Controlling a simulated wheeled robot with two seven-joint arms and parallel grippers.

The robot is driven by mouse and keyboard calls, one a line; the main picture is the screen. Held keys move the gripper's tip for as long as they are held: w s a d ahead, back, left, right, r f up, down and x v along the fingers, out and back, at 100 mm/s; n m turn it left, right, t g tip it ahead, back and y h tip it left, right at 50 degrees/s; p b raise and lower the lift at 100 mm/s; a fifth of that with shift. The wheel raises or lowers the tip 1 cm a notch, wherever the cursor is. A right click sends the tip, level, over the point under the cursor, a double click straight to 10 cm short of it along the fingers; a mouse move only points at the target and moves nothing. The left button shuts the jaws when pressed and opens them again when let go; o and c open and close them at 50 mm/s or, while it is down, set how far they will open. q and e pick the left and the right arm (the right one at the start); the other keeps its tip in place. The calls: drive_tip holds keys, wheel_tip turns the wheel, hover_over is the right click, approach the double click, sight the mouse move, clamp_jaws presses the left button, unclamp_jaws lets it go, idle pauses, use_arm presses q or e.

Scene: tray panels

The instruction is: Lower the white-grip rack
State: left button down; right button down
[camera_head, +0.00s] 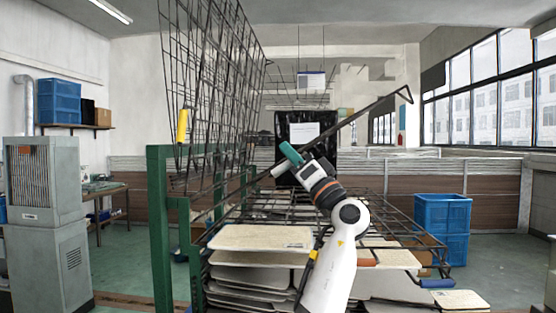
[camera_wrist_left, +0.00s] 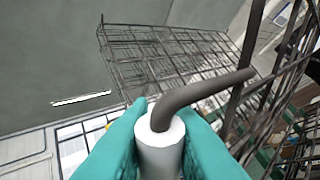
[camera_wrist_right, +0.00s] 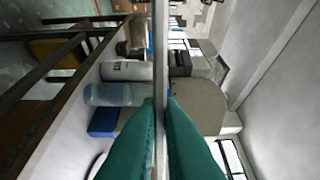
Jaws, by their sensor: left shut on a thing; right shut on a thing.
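The rack this rod belongs to is hard to single out among the overlapping wires. A dark bar (camera_head: 375,108) slants up to the right behind my arm. In the right wrist view my right gripper (camera_wrist_right: 160,105) is shut on a thin grey bar (camera_wrist_right: 160,50); I cannot tell which part it is.
A raised wire rack (camera_head: 215,70) with a yellow grip (camera_head: 183,125) stands at the left on a green post (camera_head: 158,220). Pale panels (camera_head: 262,238) lie stacked on lower racks. Blue crates (camera_head: 442,215) stand at right, a grey cabinet (camera_head: 45,240) at left.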

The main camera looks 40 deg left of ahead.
use_arm(q)
drive_tip(key=w+d+f+m+t+b, duration=0.2)
drive_tip(key=d+f+m+t+b, duration=0.1)
drive_tip(key=f+m+t+b, duration=0.3)
wheel_tip(320, 180, down, 3)
drive_tip(key=shift+d+r+b, duration=0.2)
drive_tip(key=shift+d+b, duration=0.1)
drive_tip(key=shift+b, duration=0.1)
drive_tip(key=shift+w, duration=0.1)
